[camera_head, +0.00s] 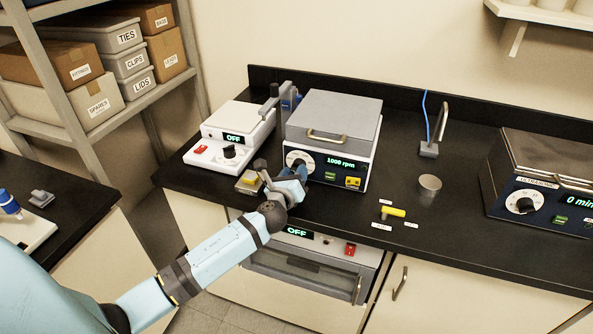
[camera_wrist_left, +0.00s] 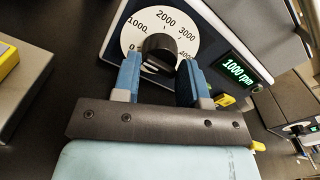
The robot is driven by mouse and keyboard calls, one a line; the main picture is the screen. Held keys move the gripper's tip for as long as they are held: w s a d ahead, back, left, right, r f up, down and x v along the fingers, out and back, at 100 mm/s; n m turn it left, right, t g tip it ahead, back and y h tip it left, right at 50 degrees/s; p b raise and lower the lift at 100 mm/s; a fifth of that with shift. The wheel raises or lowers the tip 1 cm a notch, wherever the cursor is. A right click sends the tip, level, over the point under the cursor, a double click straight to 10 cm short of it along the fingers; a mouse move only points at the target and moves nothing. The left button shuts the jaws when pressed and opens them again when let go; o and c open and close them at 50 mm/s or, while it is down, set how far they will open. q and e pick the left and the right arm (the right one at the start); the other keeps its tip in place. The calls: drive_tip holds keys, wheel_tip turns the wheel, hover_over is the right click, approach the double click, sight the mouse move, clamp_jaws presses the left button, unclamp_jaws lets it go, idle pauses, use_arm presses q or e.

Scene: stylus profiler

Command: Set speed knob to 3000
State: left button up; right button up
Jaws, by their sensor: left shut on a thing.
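The speed knob (camera_wrist_left: 160,48) is a black knob on a white round dial (camera_wrist_left: 133,36) marked 0, 1000, 2000, 3000 and 4000. It is on the front of a grey-lidded white machine (camera_head: 334,120). The machine's green display (camera_head: 341,162) reads 1000 rpm, also in the left wrist view (camera_wrist_left: 239,71). My left gripper (camera_wrist_left: 160,72) is shut on the knob, with a blue finger on either side of it. In the head view my left gripper (camera_head: 302,172) hides part of the dial and knob. My right gripper is not in view.
A white hotplate-like device (camera_head: 228,142) reading OFF stands left of the machine. A small yellow-and-grey block (camera_head: 249,182) lies near the bench edge. A metal cup (camera_head: 429,184), a yellow object (camera_head: 394,212) and an ultrasonic bath (camera_head: 540,185) are to the right.

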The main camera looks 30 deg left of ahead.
use_arm(q)
drive_tip(key=m, duration=0.5)
drive_tip(key=shift+m, duration=0.4)
drive_tip(key=m, duration=1.1)
drive_tip(key=shift+m, duration=0.3)
drive_tip(key=m, duration=0.5)
drive_tip(key=o, duration=1)
